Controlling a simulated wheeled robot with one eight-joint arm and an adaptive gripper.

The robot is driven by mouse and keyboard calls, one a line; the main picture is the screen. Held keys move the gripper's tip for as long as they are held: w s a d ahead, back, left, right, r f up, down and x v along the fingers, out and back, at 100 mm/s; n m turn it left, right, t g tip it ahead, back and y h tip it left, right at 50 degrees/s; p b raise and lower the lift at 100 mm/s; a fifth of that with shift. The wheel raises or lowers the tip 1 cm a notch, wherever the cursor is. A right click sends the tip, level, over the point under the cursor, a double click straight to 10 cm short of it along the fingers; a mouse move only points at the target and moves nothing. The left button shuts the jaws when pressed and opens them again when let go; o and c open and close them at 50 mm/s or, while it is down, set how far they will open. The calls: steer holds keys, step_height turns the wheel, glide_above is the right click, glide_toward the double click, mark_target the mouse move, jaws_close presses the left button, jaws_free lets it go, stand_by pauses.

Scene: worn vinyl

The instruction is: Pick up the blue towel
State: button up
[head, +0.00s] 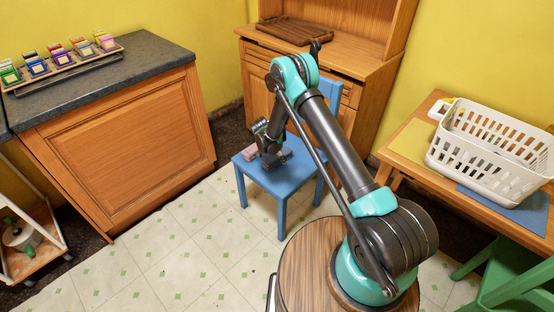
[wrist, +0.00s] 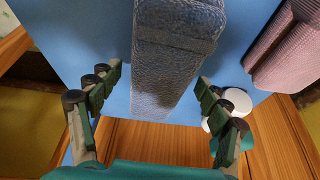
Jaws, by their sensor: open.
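The blue towel (wrist: 175,55) is a folded, grey-blue textured bundle lying on the blue chair seat (wrist: 95,35). In the head view the towel (head: 281,157) shows as a small dark shape on the seat, partly hidden by my gripper (head: 266,148). In the wrist view my gripper (wrist: 157,85) is open, with one finger on each side of the towel's near part. Gaps show between the towel and both fingers. I cannot tell the exact height of the fingertips over the seat.
A pink folded towel (wrist: 288,45) lies on the seat to the right in the wrist view. A white rounded thing (wrist: 237,100) shows near the right finger. The chair's backrest (head: 331,94) stands before a wooden cabinet (head: 258,69). A white basket (head: 487,152) is on the right table.

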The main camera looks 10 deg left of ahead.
steer(key=c, duration=1.4)
steer(key=shift+o, duration=0.2)
